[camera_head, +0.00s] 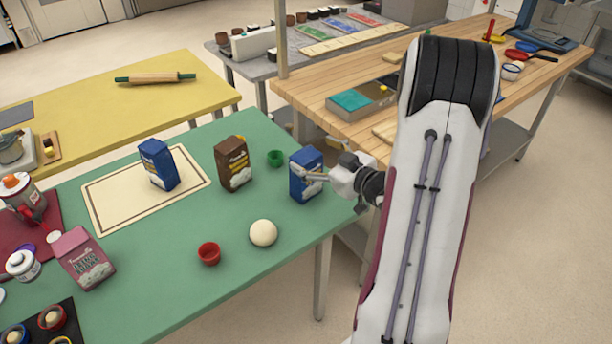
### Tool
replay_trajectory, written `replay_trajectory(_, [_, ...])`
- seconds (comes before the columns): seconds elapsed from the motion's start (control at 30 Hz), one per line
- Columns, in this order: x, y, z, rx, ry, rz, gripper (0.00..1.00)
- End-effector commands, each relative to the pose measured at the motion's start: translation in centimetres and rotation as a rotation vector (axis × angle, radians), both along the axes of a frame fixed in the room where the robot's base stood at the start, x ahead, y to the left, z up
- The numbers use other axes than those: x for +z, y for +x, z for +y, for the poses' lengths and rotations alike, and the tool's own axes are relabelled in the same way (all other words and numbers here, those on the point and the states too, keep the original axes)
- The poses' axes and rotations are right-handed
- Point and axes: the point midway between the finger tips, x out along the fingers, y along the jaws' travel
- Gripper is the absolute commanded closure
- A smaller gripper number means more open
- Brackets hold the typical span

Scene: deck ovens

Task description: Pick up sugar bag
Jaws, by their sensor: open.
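Two blue-and-white bags look alike, and their labels are too small to read, so I cannot tell which is the sugar bag. One blue bag (303,186) stands upright near the right edge of the green table (180,262). The other blue bag (157,166) stands on a cream board (108,206) further left. My gripper (318,178) is open at the right side of the first blue bag, with a finger across its front face. Whether it touches the bag, and where the other finger is, I cannot tell.
A brown bag (233,166) and a green cup (275,158) stand left of the right blue bag. A white ball (263,233) and a red cup (209,253) are in front. A pink bag (85,259) stands at the left. The front right of the green table is clear.

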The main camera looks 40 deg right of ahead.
Motion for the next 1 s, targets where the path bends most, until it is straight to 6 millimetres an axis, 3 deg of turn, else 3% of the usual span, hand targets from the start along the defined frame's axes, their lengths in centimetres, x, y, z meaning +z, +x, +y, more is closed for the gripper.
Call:
replay_trajectory(0.6, [-2.3,-4.3,-1.1,0.052,0.185,-0.205,0.24])
replay_trajectory(1.0, [-2.3,-4.4,-1.1,0.056,0.193,-0.217,0.24])
